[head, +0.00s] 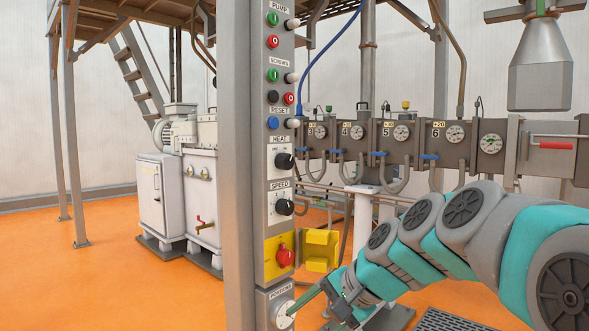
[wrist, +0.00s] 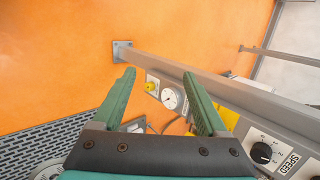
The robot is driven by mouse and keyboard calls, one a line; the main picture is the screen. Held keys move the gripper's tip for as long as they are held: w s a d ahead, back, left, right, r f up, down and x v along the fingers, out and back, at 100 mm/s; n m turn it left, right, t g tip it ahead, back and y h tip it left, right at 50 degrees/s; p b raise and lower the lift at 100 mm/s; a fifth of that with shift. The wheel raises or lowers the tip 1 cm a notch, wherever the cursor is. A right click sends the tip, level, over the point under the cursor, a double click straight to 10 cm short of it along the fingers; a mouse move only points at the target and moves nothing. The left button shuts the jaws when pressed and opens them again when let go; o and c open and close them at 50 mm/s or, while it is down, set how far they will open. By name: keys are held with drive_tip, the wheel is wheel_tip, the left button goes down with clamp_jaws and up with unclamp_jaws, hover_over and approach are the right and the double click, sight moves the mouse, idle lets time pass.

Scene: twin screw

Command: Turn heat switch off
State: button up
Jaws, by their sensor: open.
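The heat switch (head: 285,160) is a black rotary knob under the HEAT label on the tall grey control panel (head: 256,60) in the head view. Its pointer position is too small to read. My gripper (head: 316,302) is low by the panel's bottom end, near the round POSITIONS gauge and well below the heat switch. In the wrist view my gripper (wrist: 159,75) shows two green fingers spread apart with nothing between them. The heat switch is not clearly seen there; the speed knob (wrist: 265,152) shows at lower right.
The speed knob (head: 284,207) sits just below the heat switch, with a red knob on a yellow plate (head: 273,258) under it. Push buttons line the panel above. A yellow box (head: 321,250) stands right of the panel. The machine barrel with gauges (head: 400,132) runs behind.

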drive_tip(key=shift+o, duration=0.2)
drive_tip(key=w+a+r+m+t+y+b, duration=0.1)
drive_tip(key=w+a+r+m+t+y, duration=0.1)
drive_tip(key=w+r, duration=1)
drive_tip(key=shift+w+a+r+m+t+y, duration=0.25)
drive_tip(key=shift+w+m+t+y, duration=0.5)
drive_tip(key=shift+m, duration=0.35)
drive_tip(key=m+t+y+b, duration=0.1)
drive_tip(key=m+t+y, duration=0.2)
drive_tip(key=m+t, duration=0.15)
approach(289, 162)
drive_tip(key=w+a, duration=0.1)
drive_tip(key=w, duration=0.1)
drive_tip(key=shift+g, duration=0.4)
drive_tip(key=x, duration=0.6)
drive_tip(key=shift+s+a+r, duration=0.1)
drive_tip(key=shift+s, duration=0.1)
drive_tip(key=shift+w+a+r, duration=0.1)
drive_tip(key=shift+w+a, duration=0.25)
drive_tip(key=shift+a, duration=0.25)
clamp_jaws()
